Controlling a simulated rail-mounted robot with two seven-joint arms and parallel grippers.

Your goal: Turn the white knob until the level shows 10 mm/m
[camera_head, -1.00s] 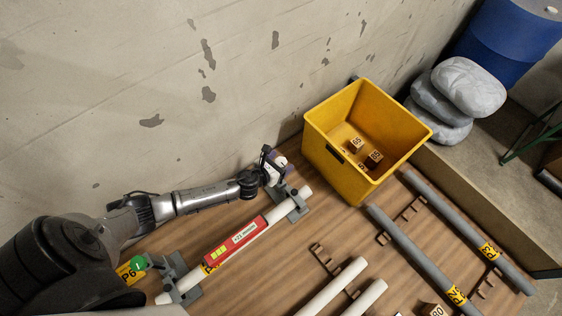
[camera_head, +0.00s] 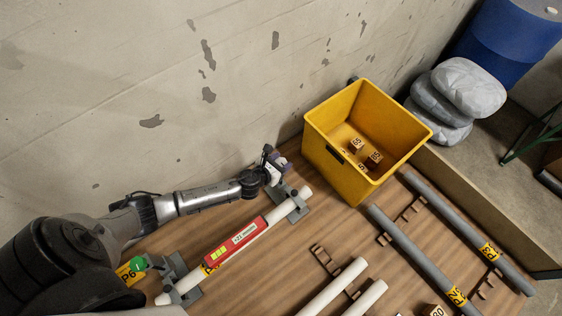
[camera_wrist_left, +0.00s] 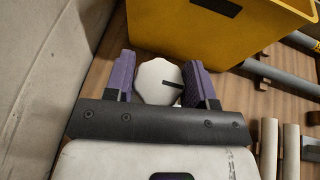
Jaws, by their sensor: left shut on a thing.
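The white knob (camera_wrist_left: 157,82) sits between the two purple fingers of my left gripper (camera_wrist_left: 163,80) in the left wrist view. The fingers are shut on it, and a dark mark shows on its right side. In the head view my left gripper (camera_head: 276,164) is at the far end of a white pipe (camera_head: 262,232) and hides most of the knob. The red level (camera_head: 236,240) lies along that pipe. Its display is too small to read surely. My right gripper is not in view.
A yellow bin (camera_head: 345,170) holding several small numbered blocks stands just right of my left gripper. Grey pipes (camera_head: 415,252) and more white pipes (camera_head: 335,285) lie to the right on the wooden table (camera_head: 270,285). The wall is close behind the arm.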

